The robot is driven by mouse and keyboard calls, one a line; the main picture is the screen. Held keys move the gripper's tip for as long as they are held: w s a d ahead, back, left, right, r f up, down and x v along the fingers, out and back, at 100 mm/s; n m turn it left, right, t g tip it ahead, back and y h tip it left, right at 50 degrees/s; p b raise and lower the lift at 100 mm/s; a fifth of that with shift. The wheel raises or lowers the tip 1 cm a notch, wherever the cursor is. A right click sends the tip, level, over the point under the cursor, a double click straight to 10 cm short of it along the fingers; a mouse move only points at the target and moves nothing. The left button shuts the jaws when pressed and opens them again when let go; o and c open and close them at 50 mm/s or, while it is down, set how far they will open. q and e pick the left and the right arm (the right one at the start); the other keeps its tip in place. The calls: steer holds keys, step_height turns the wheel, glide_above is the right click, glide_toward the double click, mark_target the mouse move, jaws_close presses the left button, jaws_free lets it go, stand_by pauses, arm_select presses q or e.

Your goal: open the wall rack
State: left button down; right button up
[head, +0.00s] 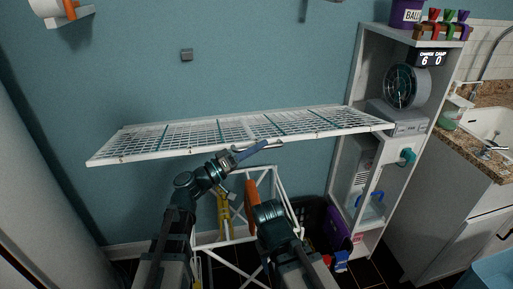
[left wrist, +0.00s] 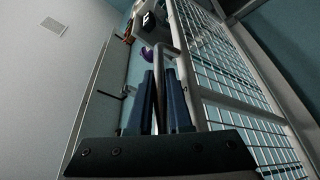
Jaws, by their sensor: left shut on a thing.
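The wall rack (head: 225,133) is a long white frame with wire mesh panels, and it stands out from the blue wall, close to level. A thin grey bar handle (head: 270,146) shows at the middle of its front edge. My left gripper (head: 252,151), with blue fingers, is at this handle and shut on it. In the left wrist view the left fingers (left wrist: 163,88) close around the bar, and the rack mesh (left wrist: 235,75) runs along the right.
A white frame stand (head: 268,178) is below the rack, with a yellow thing (head: 223,213) beside it. A tall white shelf unit (head: 352,140) with a fan (head: 405,87) stands close to the rack's right end. A counter with a sink (head: 490,122) is at far right.

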arm_select(q)
step_height(320, 180, down, 10)
steer(key=s+m+b, duration=0.1)
steer(key=m+b, duration=0.1)
steer(key=b, duration=0.7)
steer(key=shift+s+g+h, duration=0.2)
steer(key=shift+g+h, duration=0.2)
steer(key=shift+d, duration=0.1)
steer(key=c, duration=1.2)
jaws_free()
steer(key=shift+o, duration=0.4)
steer(key=shift+w, duration=0.1)
